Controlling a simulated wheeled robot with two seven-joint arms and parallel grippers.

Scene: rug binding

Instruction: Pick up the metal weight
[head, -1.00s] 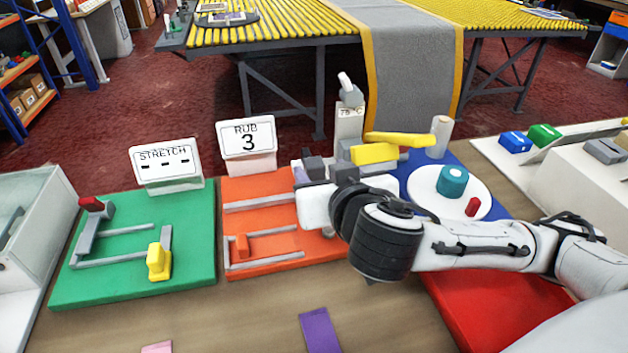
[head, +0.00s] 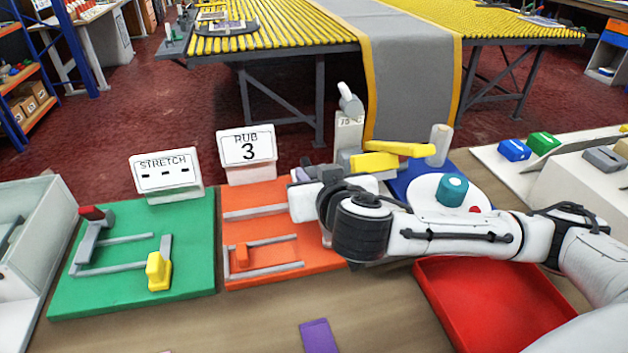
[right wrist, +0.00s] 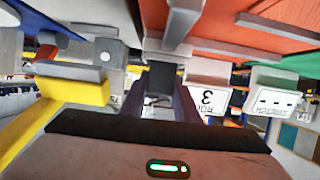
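My right gripper (head: 307,174) reaches in from the right over the back right of the orange board (head: 244,196). In the right wrist view, a dark grey block (right wrist: 161,78), which looks like the metal weight, sits between the fingers of the gripper (right wrist: 160,95). I cannot tell whether the fingers touch it. In the head view the gripper and arm largely hide this spot. My left gripper is not in view.
A card reading RUB 3 (head: 247,146) stands behind the orange board. The green board (head: 190,222) is to the left. A yellow lever (head: 400,147) and white disc (head: 425,190) are to the right. A red tray (head: 480,305) lies in front right.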

